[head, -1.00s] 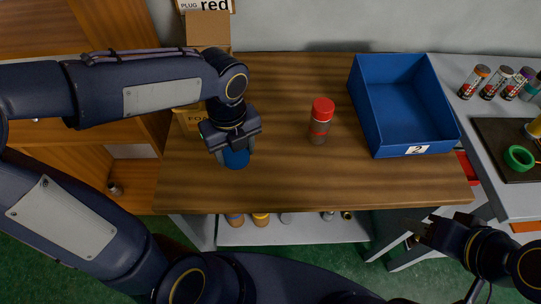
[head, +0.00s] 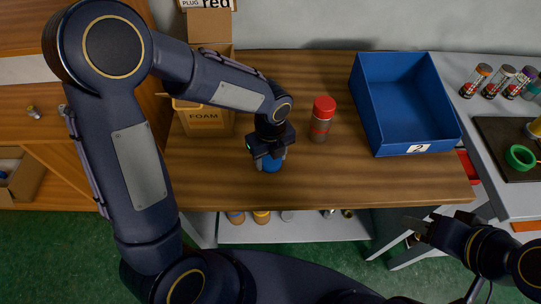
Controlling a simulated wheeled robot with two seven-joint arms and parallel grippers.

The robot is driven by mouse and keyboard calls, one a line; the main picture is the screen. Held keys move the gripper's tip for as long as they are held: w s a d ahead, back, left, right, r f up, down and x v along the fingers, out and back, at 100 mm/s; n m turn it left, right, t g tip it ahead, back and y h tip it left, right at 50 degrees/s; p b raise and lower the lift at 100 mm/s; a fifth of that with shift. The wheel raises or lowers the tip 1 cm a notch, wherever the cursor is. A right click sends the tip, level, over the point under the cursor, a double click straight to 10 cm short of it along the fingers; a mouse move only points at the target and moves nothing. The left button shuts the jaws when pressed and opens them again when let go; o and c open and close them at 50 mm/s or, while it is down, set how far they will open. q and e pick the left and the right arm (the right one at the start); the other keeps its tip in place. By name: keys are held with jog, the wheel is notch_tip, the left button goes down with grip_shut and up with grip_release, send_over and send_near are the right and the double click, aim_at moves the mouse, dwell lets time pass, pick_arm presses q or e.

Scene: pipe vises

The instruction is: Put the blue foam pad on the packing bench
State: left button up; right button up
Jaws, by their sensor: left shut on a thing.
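The blue foam pad (head: 270,164) shows as a blue round shape under my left gripper (head: 268,155), over the middle-left of the wooden packing bench (head: 330,180). The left gripper points down and is shut on the pad, hiding much of it. I cannot tell whether the pad touches the bench top. My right gripper (head: 413,228) is off the bench's front edge at the lower right, apart from the pad; its finger gap is unclear.
A cardboard box marked FOAM (head: 204,118) stands at the bench's left. A red-capped bottle (head: 322,119) stands just right of the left gripper. A blue bin marked 2 (head: 403,100) sits at the right. The front middle of the bench is clear.

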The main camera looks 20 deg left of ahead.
aim_at(270, 159)
pick_arm(q)
jog(key=shift+f, duration=0.25)
jog(key=o, duration=0.9)
jog(key=shift+r, duration=0.1)
notch_tip(270, 159, up, 12)
jog(key=shift+r+p, duration=0.25)
jog(key=shift+p, duration=0.05)
